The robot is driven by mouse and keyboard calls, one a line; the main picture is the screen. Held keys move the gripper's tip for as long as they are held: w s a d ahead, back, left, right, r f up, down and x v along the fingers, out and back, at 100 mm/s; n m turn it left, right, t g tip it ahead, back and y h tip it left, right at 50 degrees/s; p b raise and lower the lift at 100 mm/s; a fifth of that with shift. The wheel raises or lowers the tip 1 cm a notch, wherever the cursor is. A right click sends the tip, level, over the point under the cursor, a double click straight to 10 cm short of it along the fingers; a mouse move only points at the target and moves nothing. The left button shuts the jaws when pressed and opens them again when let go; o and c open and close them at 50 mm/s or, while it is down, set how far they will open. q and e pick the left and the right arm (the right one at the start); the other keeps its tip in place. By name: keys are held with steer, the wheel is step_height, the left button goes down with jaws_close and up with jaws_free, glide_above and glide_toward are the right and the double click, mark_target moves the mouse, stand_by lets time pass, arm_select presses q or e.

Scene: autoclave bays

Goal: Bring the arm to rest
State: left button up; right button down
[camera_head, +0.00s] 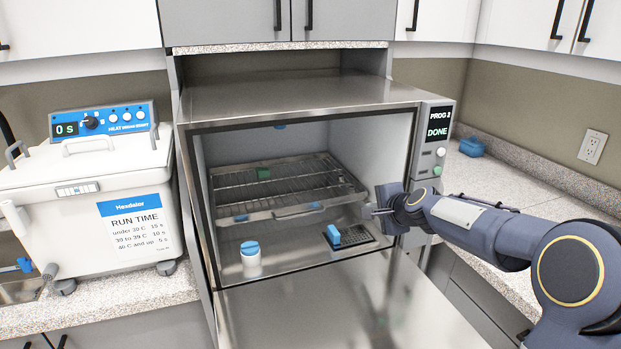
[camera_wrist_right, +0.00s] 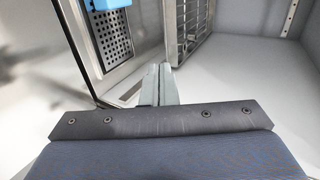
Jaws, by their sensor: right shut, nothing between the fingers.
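My right arm comes in from the right in the head view. Its gripper (camera_head: 372,210) is at the right side of the autoclave's (camera_head: 300,97) open front, near the rack's right front corner. In the right wrist view the two fingers (camera_wrist_right: 160,84) lie together, shut with nothing between them. My left gripper is not in view.
The autoclave door (camera_head: 340,305) is folded down. Inside are a wire rack (camera_head: 290,185), a white jar with a blue lid (camera_head: 250,259) and a perforated plate (camera_head: 362,236) with a blue item (camera_head: 333,235).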

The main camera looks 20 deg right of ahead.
steer(key=s+a+n+g+y, duration=0.2)
steer(key=s+a+n, duration=0.35)
steer(key=s, duration=0.55)
steer(key=s+a+n+g+y, duration=0.15)
steer(key=s+a+n, duration=0.35)
steer(key=s, duration=0.6)
steer(key=s+a+f+n+g, duration=0.1)
steer(key=s+f, duration=0.1)
steer(key=s, duration=0.3)
steer(key=s+a+f+n+g, duration=0.1)
steer(key=s+a+f+n, duration=0.1)
steer(key=s, duration=0.3)
steer(key=s+a+f+n+g, duration=0.1)
steer(key=s+a+f+n, duration=0.1)
steer(key=s, duration=0.3)
steer(key=shift+s+f+n+p, duration=0.25)
steer(key=shift+s+f+p, duration=0.05)
steer(key=shift+f+p, duration=0.1)
